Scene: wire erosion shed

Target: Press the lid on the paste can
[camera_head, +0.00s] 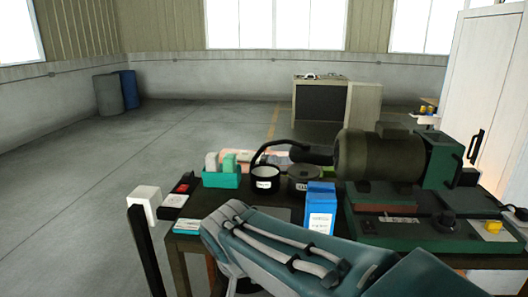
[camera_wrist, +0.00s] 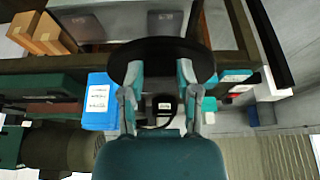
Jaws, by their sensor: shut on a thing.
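In the wrist view my gripper (camera_wrist: 159,74) is shut on a wide, dark round lid (camera_wrist: 160,48), with one fingertip at each side. In the head view my arm hides the gripper and lid. A black can with a white label and a pale rim (camera_head: 265,182) stands on the bench and looks open at the top. A similar dark can (camera_head: 303,180) stands just right of it. In the wrist view a dark can with a white label (camera_wrist: 165,107) shows between my fingers, apart from the lid and partly hidden. I cannot tell which can holds paste.
A blue box (camera_head: 320,205) stands right of the cans, and a teal holder (camera_head: 221,178) with blocks stands left. A large green machine with a motor (camera_head: 378,157) fills the bench's right side. A white block on a dark post (camera_head: 144,197) rises at the left. Open floor lies beyond.

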